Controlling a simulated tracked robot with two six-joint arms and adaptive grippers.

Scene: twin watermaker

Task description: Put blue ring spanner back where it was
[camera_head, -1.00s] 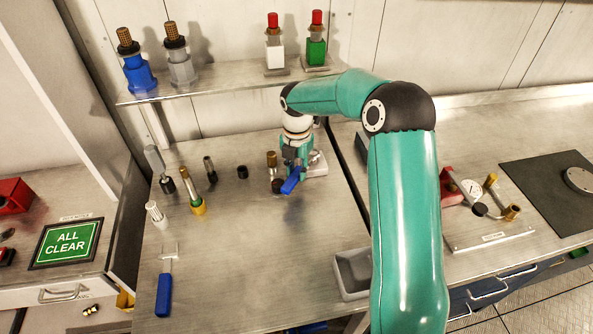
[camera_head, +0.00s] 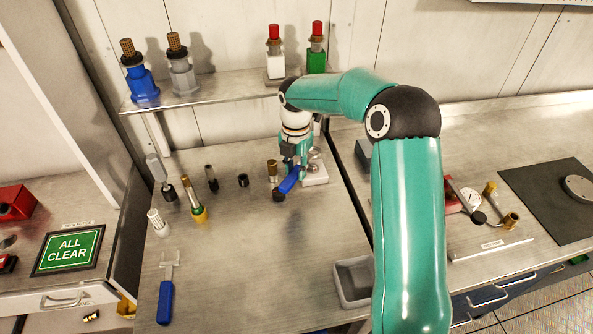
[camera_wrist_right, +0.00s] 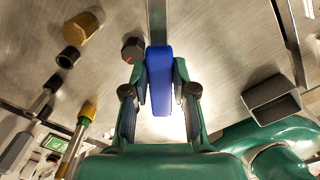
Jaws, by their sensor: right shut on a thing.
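The blue ring spanner shows as a blue handle (camera_head: 289,181), tilted, at the back of the left bench. My right gripper (camera_head: 292,166) is shut on it. In the right wrist view the blue handle (camera_wrist_right: 159,80) stands between the two fingers of my right gripper (camera_wrist_right: 160,92). I cannot make out the ring end. Just below the handle in the head view is a short dark cylinder (camera_head: 279,196), and a brass-topped post (camera_head: 272,171) stands close to its left. I cannot tell whether the handle touches them. My left gripper is out of view.
Another blue-handled tool with a forked metal end (camera_head: 166,299) lies at the front left. Several upright tools stand around the green-and-yellow one (camera_head: 196,205). A grey open bin (camera_head: 353,283) is at the front right. A shelf (camera_head: 205,88) overhangs the back. The bench middle is clear.

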